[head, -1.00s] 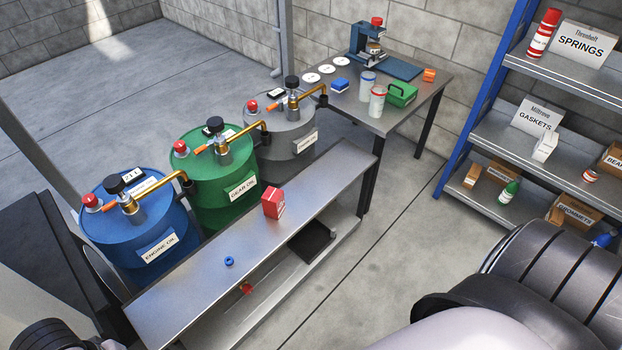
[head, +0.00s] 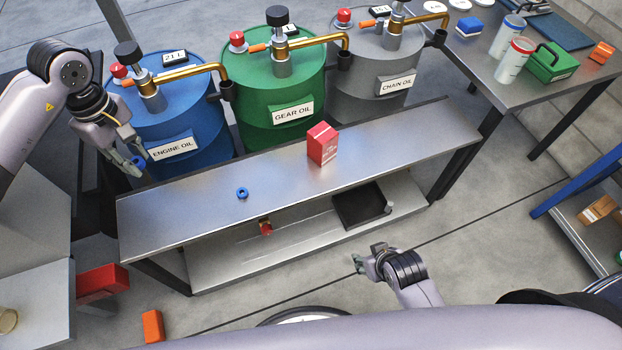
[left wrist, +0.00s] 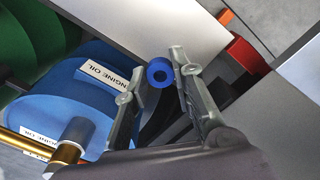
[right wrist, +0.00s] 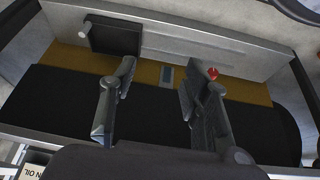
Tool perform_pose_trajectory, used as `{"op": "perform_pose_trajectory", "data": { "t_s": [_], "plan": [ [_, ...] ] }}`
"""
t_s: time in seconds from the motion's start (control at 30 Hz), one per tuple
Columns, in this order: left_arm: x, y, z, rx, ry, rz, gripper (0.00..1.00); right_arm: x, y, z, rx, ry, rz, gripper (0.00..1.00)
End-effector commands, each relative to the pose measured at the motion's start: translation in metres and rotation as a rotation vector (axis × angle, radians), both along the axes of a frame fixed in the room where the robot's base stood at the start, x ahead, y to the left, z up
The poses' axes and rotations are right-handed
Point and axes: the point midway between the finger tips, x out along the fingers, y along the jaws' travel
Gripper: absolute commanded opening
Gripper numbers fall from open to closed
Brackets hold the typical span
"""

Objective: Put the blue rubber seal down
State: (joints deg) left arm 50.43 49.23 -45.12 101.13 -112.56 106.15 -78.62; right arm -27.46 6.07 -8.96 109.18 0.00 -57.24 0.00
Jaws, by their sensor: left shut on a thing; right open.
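One blue rubber seal (left wrist: 160,72), a small thick ring, is between the fingertips of my left gripper (left wrist: 156,78), which is shut on it. In the head view my left gripper (head: 130,160) is in front of the blue engine oil drum, beyond the left end of the metal bench (head: 200,212), and its seal (head: 137,160) shows partly between the fingers. A second blue ring (head: 242,193) lies flat on the bench top. My right gripper (head: 366,258) is open and empty in front of the bench; its spread fingers (right wrist: 158,82) show in the right wrist view.
A red box (head: 322,145) stands on the bench. Below, the shelf holds a black tray (head: 361,206) and a small red item (head: 265,228). Blue, green (head: 281,95) and grey drums stand behind. The bench's left part is largely clear. Orange and red boxes (head: 101,283) are at lower left.

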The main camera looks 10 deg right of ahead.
Motion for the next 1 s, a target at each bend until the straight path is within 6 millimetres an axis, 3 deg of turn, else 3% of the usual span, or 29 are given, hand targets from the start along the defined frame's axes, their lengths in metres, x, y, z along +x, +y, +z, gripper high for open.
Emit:
{"op": "perform_pose_trajectory", "data": {
  "t_s": [0.03,0.2,0.4,0.8,1.0],
  "plan": [
    [0.009,0.005,-0.015,-0.001,-0.005,0.068,0.11,0.006,0.001,0.0,0.005,-0.029,-0.001,0.43],
    [0.025,0.02,-0.015,-0.002,-0.003,0.268,0.11,0.01,0.001,0.043,0.014,-0.09,-0.003,0.43],
    [0.033,0.029,-0.012,-0.001,-0.002,0.402,0.11,0.004,0.0,0.075,0.019,-0.13,-0.004,0.43],
    [0.035,0.033,-0.008,0.001,0.001,0.45,0.11,0.002,0.0,0.09,0.022,-0.149,-0.005,0.43],
    [0.035,0.032,-0.026,0.001,0.003,0.449,0.11,0.027,0.009,0.099,0.051,-0.277,0.005,0.43]
  ]
}}
